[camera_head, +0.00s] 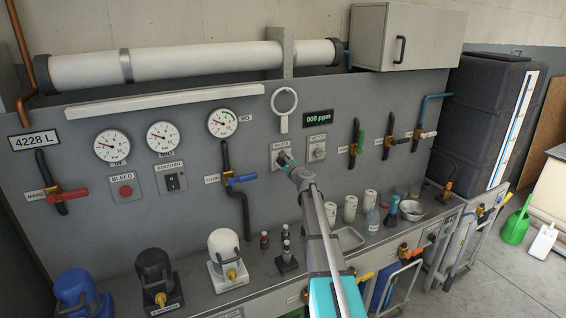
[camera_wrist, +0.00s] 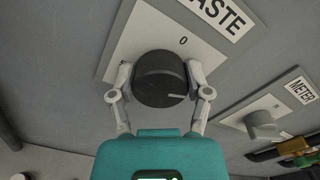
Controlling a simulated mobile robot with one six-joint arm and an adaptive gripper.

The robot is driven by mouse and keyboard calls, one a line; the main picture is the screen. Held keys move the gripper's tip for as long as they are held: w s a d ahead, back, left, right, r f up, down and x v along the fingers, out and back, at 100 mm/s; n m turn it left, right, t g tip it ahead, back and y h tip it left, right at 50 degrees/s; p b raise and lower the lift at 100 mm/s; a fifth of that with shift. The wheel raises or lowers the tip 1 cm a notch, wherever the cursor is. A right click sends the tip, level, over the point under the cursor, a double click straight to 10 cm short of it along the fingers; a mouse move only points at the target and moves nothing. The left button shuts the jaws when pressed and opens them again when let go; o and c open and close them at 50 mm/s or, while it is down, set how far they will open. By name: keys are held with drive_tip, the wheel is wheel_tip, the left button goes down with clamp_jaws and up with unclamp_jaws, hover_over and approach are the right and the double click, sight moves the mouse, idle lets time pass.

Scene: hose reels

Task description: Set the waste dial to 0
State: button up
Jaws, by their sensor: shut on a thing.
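The waste dial is a round black knob (camera_wrist: 159,80) on a white plate (camera_wrist: 136,35) marked WASTE, in the middle of the wrist view. A 0 is printed on the plate above the knob. A short light mark shows on the knob's lower right, pointing to the right in the picture and not at the 0. My gripper (camera_wrist: 160,76) has one finger on each side of the knob and is shut on it. In the head view my gripper (camera_head: 286,161) reaches the waste plate (camera_head: 277,148) and hides most of the dial.
The METER knob (camera_wrist: 262,120) on its own plate is just right of the waste dial. A ppm display (camera_head: 318,118) and a white ring (camera_head: 284,101) are above. Several valves with coloured handles line the panel. Bottles and cups stand on the counter (camera_head: 195,288) below.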

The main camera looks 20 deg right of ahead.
drive_tip(key=n, duration=0.7)
drive_tip(key=shift+a+f, duration=0.1)
drive_tip(key=n, duration=0.7)
drive_tip(key=shift+f, duration=0.1)
idle(0.3)
drive_tip(key=o, duration=1.2)
drive_tip(key=shift+c, duration=0.2)
drive_tip(key=shift+s, duration=0.1)
drive_tip(key=s, duration=1.1)
drive_tip(key=shift+s+d, duration=0.2)
drive_tip(key=shift+s, duration=0.15)
